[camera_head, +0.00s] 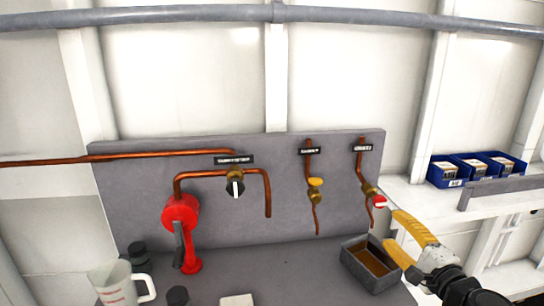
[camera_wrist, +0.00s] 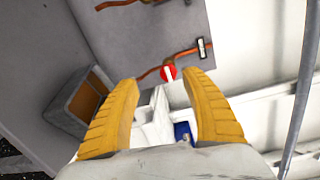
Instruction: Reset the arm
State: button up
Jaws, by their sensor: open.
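My gripper (camera_head: 396,234) is at the lower right of the head view, with yellow fingers spread apart. In the wrist view, my gripper (camera_wrist: 167,85) shows both yellow fingers open with nothing between their tips. The red-handled valve (camera_head: 378,201) on the right copper pipe is just above and left of the upper finger in the head view. In the wrist view, the red handle (camera_wrist: 169,73) appears just beyond the gap between the fingertips. I cannot tell whether a finger touches it.
A grey tray (camera_head: 371,265) with brown contents sits below the fingers. A grey panel (camera_head: 290,190) carries copper pipes, a yellow-handled valve (camera_head: 315,183) and a red pump (camera_head: 181,214). Blue bins (camera_head: 446,172) stand on the right shelf. A measuring jug (camera_head: 118,283) is at lower left.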

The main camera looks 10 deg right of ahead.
jog(key=s+a+f+n+g+y, duration=0.1)
jog(key=s+a+f+n+g, duration=0.2)
jog(key=a+n, duration=0.4)
jog(key=s+a+f+n+g+y, duration=0.1)
jog(key=s+a+f+n+g, duration=0.2)
jog(key=a, duration=0.6)
jog(key=s+n+g+h, duration=0.3)
jog(key=s+n+g, duration=0.1)
jog(key=s+n, duration=0.4)
jog(key=shift+s+a+n+h, duration=0.2)
jog(key=shift+s+n+h, duration=0.15)
jog(key=shift+s, duration=0.4)
